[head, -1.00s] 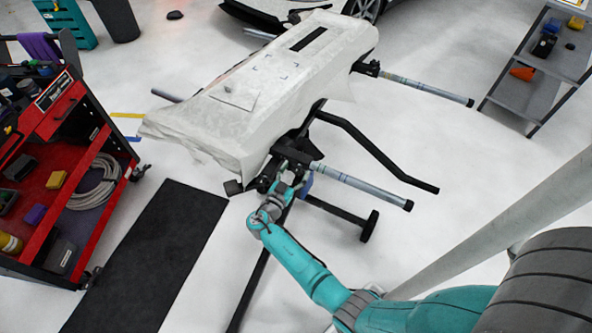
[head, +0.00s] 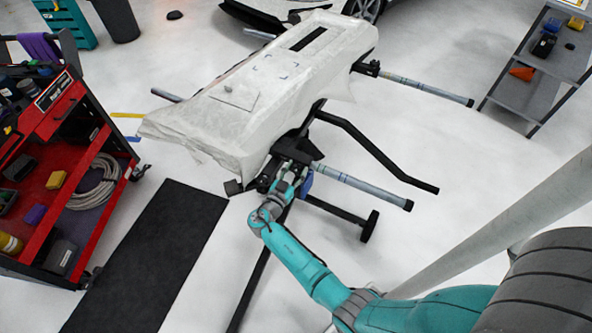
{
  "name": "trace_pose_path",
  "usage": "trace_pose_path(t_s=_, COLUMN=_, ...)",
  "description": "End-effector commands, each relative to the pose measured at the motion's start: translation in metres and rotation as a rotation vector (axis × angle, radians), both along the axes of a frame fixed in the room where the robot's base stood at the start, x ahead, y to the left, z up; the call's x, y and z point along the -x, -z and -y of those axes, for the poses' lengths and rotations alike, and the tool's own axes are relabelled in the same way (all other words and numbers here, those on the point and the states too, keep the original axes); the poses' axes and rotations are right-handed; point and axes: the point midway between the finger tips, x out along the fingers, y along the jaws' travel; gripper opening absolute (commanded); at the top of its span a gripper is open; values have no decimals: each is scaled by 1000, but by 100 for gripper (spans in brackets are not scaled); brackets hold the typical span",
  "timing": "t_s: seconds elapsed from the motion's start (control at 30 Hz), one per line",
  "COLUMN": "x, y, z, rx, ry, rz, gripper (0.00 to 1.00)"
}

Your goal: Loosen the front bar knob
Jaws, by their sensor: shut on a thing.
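A stand with black legs holds a long panel (head: 225,120) draped in pale wrap. The stand's front bar (head: 362,187), a grey tube, sticks out to the right from a black clamp block (head: 298,152) under the panel's near end. My gripper (head: 285,178) is at this block, at the near end of the stand, and is shut on the front bar knob. The knob itself is hidden by my gripper and wrist. A blue part (head: 305,186) shows just right of my gripper.
A red tool cart (head: 62,170) stands at the left, with a black mat (head: 150,255) beside it. A bent black leg (head: 375,155) and a second grey bar (head: 428,90) reach out to the right. A grey shelf (head: 540,70) stands at the upper right. White floor between is clear.

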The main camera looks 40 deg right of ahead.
Motion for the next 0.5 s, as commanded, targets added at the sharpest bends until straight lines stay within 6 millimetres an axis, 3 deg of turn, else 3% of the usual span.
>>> trace_pose_path(t_s=0.5, x=-1, y=0, z=0, rx=124, ry=2, rz=-385, gripper=14)
